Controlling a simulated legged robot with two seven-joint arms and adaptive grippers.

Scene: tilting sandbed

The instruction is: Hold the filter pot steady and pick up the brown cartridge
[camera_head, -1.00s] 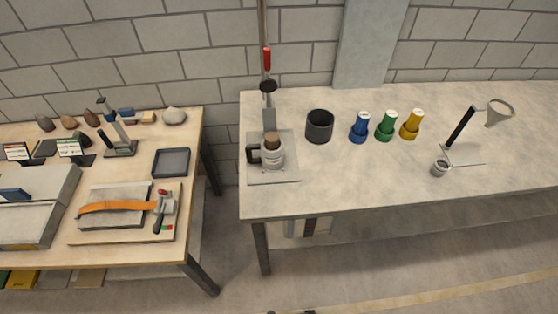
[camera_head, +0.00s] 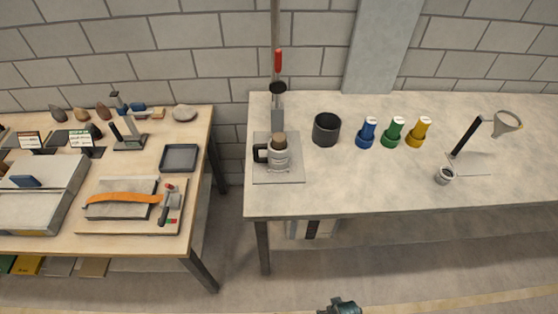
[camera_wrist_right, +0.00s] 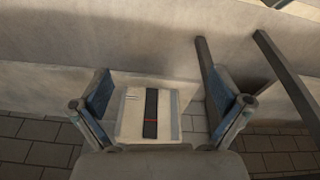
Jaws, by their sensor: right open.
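The filter pot (camera_head: 278,160), a pale cup with a dark handle on its left, stands upright on a light base plate (camera_head: 290,179) at the left end of the right-hand table. The brown cartridge (camera_head: 278,139) sits upright in the top of the pot. A vertical stand with a red part rises behind it. My right gripper (camera_wrist_right: 164,112) is open and empty in the right wrist view, away from the pot. Part of an arm of mine shows at the bottom edge of the head view, well short of the table. My left gripper is not in view.
A dark round container (camera_head: 326,129) stands right of the pot. Blue (camera_head: 366,133), green (camera_head: 392,132) and yellow (camera_head: 418,132) capped pieces stand farther right. The table's front middle is clear.

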